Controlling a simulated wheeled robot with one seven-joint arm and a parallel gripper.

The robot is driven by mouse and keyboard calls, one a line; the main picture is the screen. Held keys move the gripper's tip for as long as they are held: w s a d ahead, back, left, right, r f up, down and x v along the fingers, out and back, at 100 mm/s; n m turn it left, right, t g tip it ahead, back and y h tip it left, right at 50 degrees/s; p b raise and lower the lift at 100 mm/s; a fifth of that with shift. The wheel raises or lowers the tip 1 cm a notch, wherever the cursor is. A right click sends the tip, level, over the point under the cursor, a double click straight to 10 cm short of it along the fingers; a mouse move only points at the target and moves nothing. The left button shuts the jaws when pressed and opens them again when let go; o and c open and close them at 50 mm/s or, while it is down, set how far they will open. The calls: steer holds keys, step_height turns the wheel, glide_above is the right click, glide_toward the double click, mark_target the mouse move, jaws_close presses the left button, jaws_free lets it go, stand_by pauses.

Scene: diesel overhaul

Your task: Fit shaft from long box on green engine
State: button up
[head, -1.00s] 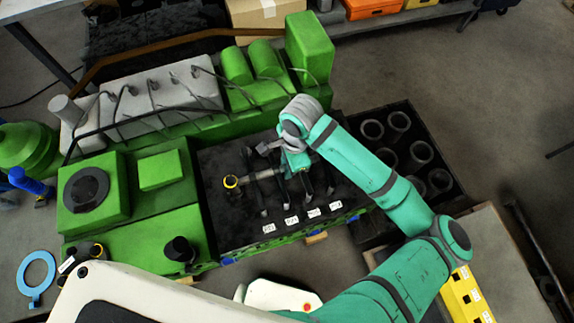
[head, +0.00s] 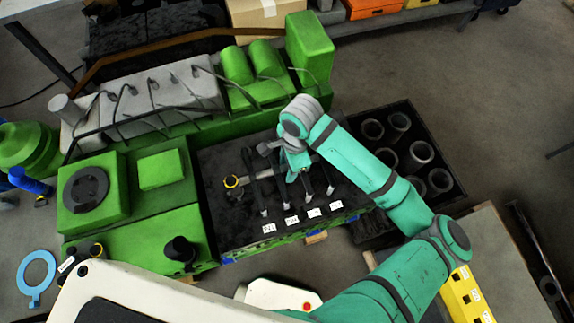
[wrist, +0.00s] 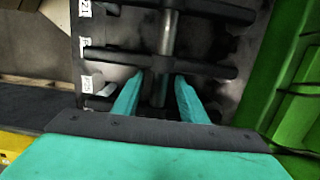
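The green engine (head: 150,225) fills the left and middle of the head view, with a dark top deck (head: 225,225) crossed by several dark bars with white labels. A grey metal shaft (head: 262,174) lies crosswise among these bars, with a yellow-ringed end at the left. The shaft (wrist: 169,35) also shows in the wrist view, running away from me and crossed by the dark bars. My gripper (wrist: 157,100) is low over the deck with its two teal fingers apart, one each side of the shaft's line, with visible gaps. I cannot tell how the shaft is seated.
A black crate (head: 432,125) with several grey rings stands right of the engine. A table (head: 490,245) at the lower right carries a yellow block (head: 467,297); a long dark box (head: 535,255) lies there. Green engine housing (wrist: 290,100) rises close to my gripper's right.

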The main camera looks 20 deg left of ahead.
steer(key=r, duration=0.7)
steer(key=d+r, duration=0.1)
steer(key=r, duration=0.2)
steer(key=shift+w+r, duration=0.3)
steer(key=shift+r, duration=0.1)
